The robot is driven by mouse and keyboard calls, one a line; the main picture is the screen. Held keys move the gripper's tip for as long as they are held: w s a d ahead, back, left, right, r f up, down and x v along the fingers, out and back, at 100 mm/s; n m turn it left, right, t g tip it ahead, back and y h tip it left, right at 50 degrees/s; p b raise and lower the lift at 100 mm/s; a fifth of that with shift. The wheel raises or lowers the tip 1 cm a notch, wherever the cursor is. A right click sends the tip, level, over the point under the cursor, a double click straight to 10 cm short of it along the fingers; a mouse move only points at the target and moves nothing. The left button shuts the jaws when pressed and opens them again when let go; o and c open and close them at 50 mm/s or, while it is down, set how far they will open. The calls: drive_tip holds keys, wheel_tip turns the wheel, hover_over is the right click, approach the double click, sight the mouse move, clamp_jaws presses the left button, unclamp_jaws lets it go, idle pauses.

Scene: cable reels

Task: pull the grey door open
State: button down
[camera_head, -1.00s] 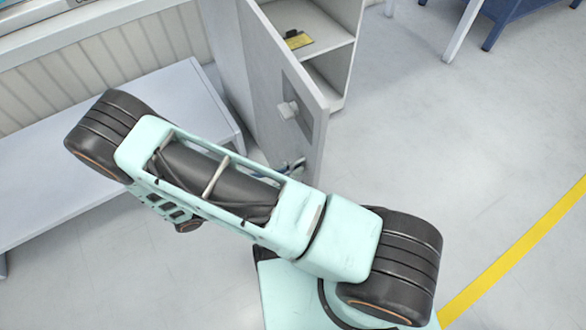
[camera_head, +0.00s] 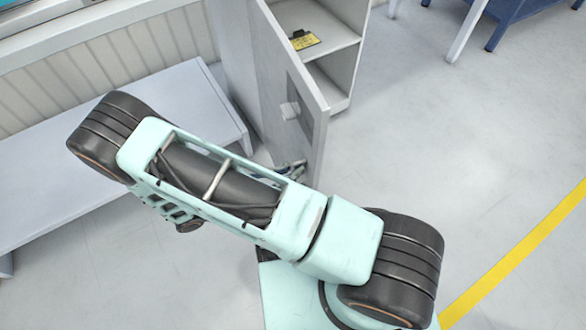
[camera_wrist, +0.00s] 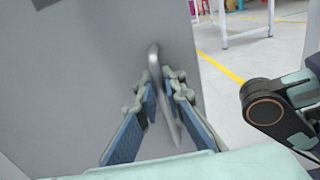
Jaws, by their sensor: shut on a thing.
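The grey door (camera_head: 275,75) stands open from a grey cabinet (camera_head: 345,60), swung out toward me. A pale knob-like piece (camera_head: 290,110) sits on its face. In the wrist view the door (camera_wrist: 80,60) fills the left side, with a curved grey handle (camera_wrist: 155,70) on it. My gripper (camera_wrist: 158,90) has its two blue-padded fingers on either side of this handle and is shut on it. In the head view my arm covers much of the scene, and only a small part of the gripper (camera_head: 290,170) shows by the door's lower part.
Inside the cabinet, a yellow item (camera_head: 304,41) lies on a shelf. A low grey bench (camera_head: 120,130) stands along the wall at left. A blue table (camera_head: 520,15) is at the upper right. The floor right of the door is clear, with a yellow line (camera_head: 515,250).

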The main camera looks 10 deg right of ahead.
drive_tip(key=c, duration=2.3)
unclamp_jaws()
drive_tip(key=shift+c, duration=0.2)
drive_tip(key=v, duration=1.2)
